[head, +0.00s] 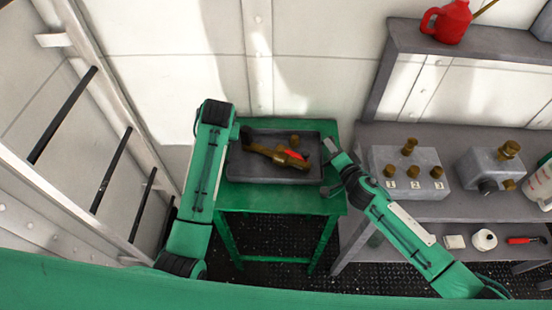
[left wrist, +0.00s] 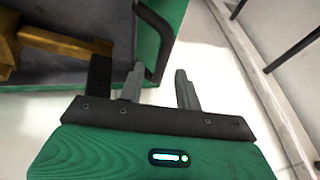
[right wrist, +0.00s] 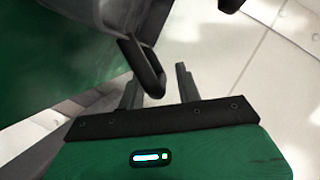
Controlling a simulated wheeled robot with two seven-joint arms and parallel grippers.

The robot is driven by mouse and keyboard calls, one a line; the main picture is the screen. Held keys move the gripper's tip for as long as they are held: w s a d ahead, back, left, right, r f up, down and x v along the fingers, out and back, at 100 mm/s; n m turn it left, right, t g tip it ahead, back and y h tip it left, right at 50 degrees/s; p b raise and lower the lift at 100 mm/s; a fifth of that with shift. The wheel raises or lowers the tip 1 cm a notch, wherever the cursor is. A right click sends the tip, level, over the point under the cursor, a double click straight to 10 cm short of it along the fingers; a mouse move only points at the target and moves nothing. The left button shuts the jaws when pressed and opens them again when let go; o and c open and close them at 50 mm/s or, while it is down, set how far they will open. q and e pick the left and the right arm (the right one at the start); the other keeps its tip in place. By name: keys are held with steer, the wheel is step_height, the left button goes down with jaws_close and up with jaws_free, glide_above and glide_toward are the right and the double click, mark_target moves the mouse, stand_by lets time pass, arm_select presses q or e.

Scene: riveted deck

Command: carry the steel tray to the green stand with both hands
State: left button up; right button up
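The steel tray (head: 243,168) rests on the green stand (head: 275,203) in the head view. It holds a brass fitting (head: 268,152) with a red part. My left gripper is at the tray's left end, mostly hidden behind its arm in the head view. In the left wrist view it (left wrist: 158,86) is open, with the tray's dark handle (left wrist: 160,25) just beyond its fingertips. My right gripper (head: 331,186) is at the tray's right end. In the right wrist view it (right wrist: 158,88) is open, and a dark handle (right wrist: 142,62) overlaps its left finger; I cannot tell whether they touch.
A grey bench (head: 450,208) stands to the right with a numbered block (head: 410,170), another block (head: 490,168) and small items. A red can (head: 447,22) sits on the upper shelf. A ladder (head: 118,180) is at the left. A white wall is behind the stand.

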steer(key=shift+s+d, duration=0.2)
steer(key=shift+s, duration=0.35)
arm_select(q)
steer(key=v, duration=0.8)
steer(key=shift+r, duration=0.3)
arm_select(e)
steer(key=v, duration=1.1)
steer(key=shift+w+r, duration=0.1)
arm_select(q)
steer(key=shift+s+d+f, duration=0.1)
steer(key=shift+s+d, duration=0.05)
arm_select(e)
steer(key=shift+d, duration=0.1)
